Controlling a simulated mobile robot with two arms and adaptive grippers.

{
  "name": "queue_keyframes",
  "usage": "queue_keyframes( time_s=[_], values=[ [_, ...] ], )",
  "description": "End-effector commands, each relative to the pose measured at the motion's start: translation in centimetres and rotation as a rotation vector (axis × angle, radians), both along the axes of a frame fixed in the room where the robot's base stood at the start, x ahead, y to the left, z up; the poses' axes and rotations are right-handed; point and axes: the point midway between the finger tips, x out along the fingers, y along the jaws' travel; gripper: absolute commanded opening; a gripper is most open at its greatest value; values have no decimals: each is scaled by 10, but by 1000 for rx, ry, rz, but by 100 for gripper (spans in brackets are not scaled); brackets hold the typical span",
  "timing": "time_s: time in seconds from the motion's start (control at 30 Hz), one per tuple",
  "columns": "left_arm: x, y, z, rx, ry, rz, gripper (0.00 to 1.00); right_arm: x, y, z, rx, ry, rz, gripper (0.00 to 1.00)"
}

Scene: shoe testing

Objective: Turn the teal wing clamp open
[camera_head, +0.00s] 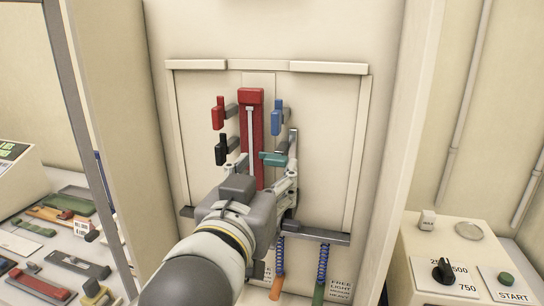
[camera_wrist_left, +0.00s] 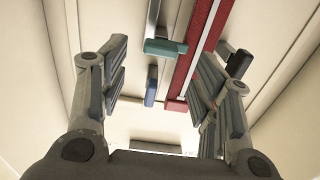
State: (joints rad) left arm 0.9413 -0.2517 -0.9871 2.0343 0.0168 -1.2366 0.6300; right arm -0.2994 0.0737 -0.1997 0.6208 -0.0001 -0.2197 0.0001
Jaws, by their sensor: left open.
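The teal wing clamp (camera_head: 274,159) sits on the white panel just right of the red vertical bar (camera_head: 250,95). Its wing lies sideways, while the other wings stand upright. My left gripper (camera_head: 265,158) is open and empty in front of the panel, with one finger on each side of the teal clamp and the red bar. In the left wrist view the teal clamp (camera_wrist_left: 165,47) shows between the spread fingers (camera_wrist_left: 163,80), and no finger visibly touches it. The clamp's mount is partly hidden. My right gripper is not in view.
A red clamp (camera_head: 218,113) and a black clamp (camera_head: 221,150) are left of the bar; a blue clamp (camera_head: 277,117) is above the teal one. Coiled-cord tools (camera_head: 319,285) hang below. A control box (camera_head: 450,262) stands right; a cluttered table (camera_head: 45,262) stands left.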

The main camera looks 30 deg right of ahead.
Motion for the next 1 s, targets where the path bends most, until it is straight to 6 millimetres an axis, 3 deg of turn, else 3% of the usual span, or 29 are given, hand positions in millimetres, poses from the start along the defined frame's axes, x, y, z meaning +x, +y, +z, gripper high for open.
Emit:
queue_keyframes(
  time_s=[0.3,0.7,1.0],
  values=[
    [25,-30,2,-1,-1,0,57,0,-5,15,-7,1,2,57],
    [29,-34,0,-1,-1,0,56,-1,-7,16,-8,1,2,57],
    [29,-34,0,-1,-1,0,17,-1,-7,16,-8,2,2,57]
  ],
)
